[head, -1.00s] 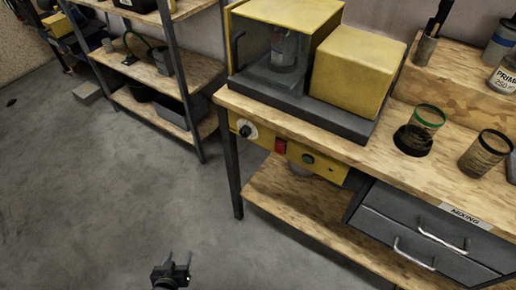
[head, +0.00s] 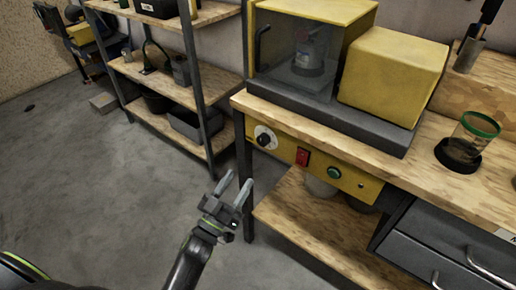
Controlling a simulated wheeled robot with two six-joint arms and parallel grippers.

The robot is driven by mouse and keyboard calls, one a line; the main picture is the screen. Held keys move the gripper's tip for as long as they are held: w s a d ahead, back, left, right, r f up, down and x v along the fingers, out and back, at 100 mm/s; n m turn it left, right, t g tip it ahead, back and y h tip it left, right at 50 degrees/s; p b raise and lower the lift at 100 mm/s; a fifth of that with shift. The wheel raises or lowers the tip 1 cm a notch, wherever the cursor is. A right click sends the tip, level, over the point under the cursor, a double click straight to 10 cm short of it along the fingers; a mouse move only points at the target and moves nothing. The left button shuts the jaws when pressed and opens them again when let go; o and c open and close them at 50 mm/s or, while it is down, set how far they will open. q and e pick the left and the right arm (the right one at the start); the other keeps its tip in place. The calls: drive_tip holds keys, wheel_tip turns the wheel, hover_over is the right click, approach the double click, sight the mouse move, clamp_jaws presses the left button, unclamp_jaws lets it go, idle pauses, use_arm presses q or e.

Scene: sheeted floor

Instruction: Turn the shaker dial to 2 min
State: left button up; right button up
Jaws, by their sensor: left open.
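The shaker (head: 392,72) is a yellow machine on a dark base on the wooden bench, with a clear-fronted chamber holding a container (head: 308,55). Its yellow control panel (head: 285,147) runs along the bench front. The dial (head: 264,138) is a black knob on a pale round plate at the panel's left end; its markings are too small to read. My left gripper (head: 235,188) is open and empty, below and left of the dial, apart from it, with its fingers pointing up. My right gripper is not in view.
A red switch (head: 302,156) and a green button (head: 334,172) sit right of the dial. The dark bench leg (head: 244,180) stands close behind my left gripper. A shelving rack (head: 165,78) is at the left.

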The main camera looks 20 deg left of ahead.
sight(261, 143)
use_arm(q)
drive_tip(key=x, duration=1.1)
drive_tip(key=shift+w, duration=0.15)
drive_tip(key=shift+c, duration=0.3)
drive_tip(key=c, duration=0.9)
